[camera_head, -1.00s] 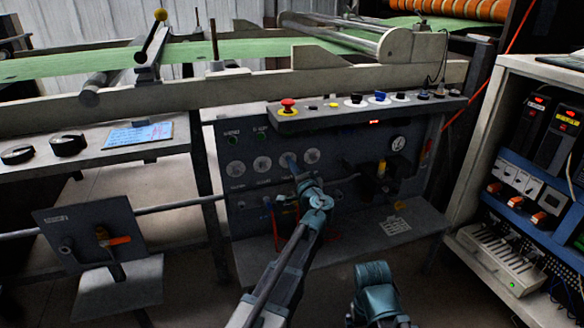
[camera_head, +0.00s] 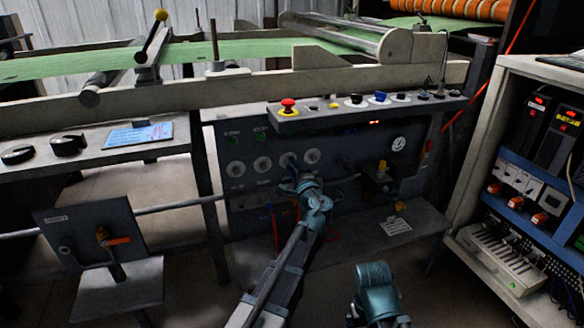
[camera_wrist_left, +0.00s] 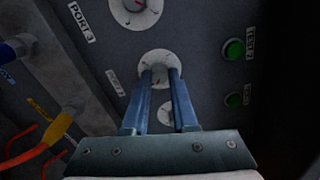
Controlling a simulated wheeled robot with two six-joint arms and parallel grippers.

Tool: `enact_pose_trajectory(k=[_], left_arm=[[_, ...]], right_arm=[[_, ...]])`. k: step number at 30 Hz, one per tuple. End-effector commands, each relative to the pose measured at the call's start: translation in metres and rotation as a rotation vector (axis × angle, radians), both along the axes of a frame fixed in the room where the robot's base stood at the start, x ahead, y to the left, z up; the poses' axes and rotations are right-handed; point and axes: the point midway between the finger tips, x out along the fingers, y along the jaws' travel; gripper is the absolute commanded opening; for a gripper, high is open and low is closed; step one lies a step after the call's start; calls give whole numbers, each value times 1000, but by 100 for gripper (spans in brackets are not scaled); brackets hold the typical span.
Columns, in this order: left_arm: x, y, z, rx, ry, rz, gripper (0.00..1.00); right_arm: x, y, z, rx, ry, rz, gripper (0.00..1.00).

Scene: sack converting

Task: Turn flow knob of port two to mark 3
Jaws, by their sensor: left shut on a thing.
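My left gripper (camera_head: 294,167) is at the row of round white dials on the dark control panel, at the third dial from the left. In the left wrist view its two fingers (camera_wrist_left: 160,70) are shut on a knob at the centre of a white dial plate (camera_wrist_left: 153,57). The label (camera_wrist_left: 115,82) beside this dial is too blurred to read surely. The dial lies next to the one labelled PORT 3 (camera_wrist_left: 135,6), which fits port two. The fingers hide the knob, and I cannot read its mark. My right gripper is not in view; only part of my right arm shows.
Two green buttons (camera_wrist_left: 234,50) sit beside the dials. Another dial (camera_wrist_left: 172,112) is partly behind the fingers. A red emergency button (camera_head: 288,106) stands on the ledge above the panel. A cabinet with drives (camera_head: 520,160) stands at right. Hoses with orange and blue parts (camera_wrist_left: 50,130) lie beside the panel.

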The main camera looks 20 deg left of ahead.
Motion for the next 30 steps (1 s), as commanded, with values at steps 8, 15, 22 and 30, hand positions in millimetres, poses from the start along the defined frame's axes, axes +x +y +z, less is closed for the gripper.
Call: enact_pose_trajectory(k=[8,15,22,30], left_arm=[[0,-1,0,1,1,-2,0],[0,-1,0,0,0,-2,56],[0,0,0,1,1,-1,56],[-23,-14,-1,0,1,-3,56]], right_arm=[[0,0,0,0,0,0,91],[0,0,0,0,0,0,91],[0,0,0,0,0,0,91],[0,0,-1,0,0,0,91]])
